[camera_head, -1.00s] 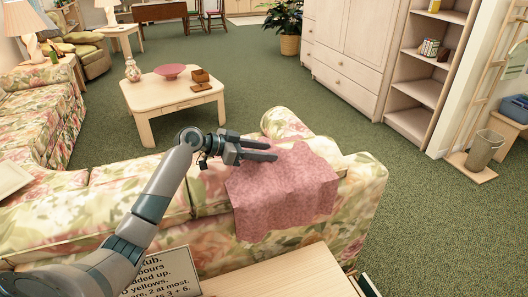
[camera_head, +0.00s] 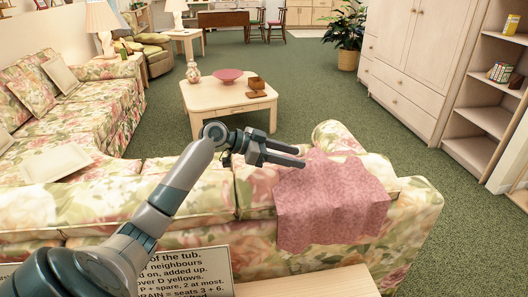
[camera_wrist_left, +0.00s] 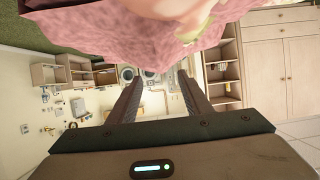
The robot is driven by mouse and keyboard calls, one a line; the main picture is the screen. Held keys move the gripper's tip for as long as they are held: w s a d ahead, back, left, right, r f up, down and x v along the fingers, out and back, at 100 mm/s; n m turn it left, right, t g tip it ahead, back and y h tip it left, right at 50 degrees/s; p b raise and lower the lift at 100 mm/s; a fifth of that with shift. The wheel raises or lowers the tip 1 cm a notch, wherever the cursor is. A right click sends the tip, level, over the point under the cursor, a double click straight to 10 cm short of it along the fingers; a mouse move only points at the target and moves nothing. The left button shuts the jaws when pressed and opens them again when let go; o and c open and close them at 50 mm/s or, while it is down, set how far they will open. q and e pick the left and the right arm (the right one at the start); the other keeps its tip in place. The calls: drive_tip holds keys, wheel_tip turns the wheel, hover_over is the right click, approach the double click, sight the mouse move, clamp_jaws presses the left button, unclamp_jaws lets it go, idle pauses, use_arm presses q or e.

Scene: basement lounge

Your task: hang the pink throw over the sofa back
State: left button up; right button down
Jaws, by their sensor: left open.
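The pink throw (camera_head: 330,205) lies draped over the back of the floral sofa (camera_head: 415,215), near its right end. Part of it hangs down the near side, and its top lies across the top of the back. My left gripper (camera_head: 302,156) is open, with its fingertips by the throw's upper left edge. In the left wrist view the throw (camera_wrist_left: 130,45) fills the upper part, beyond the open fingers (camera_wrist_left: 160,92). Nothing shows between the fingers. I cannot tell whether a finger touches the cloth. My right gripper is not in view.
A low table (camera_head: 228,105) with a pink bowl (camera_head: 228,75), a vase and a small brown object stands beyond the sofa. A sign (camera_head: 190,275) and a pale wooden surface (camera_head: 320,283) are close in front. Green carpet is clear right of the sofa.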

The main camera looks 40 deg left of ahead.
use_arm(q)
drive_tip(key=b+v, duration=0.1)
drive_tip(key=v, duration=0.8)
drive_tip(key=shift+b, duration=0.3)
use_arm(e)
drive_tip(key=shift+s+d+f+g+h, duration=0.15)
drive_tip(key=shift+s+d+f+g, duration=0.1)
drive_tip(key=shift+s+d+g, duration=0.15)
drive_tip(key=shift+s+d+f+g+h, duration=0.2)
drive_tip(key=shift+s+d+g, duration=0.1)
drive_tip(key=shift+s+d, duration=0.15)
use_arm(q)
drive_tip(key=shift+s, duration=0.1)
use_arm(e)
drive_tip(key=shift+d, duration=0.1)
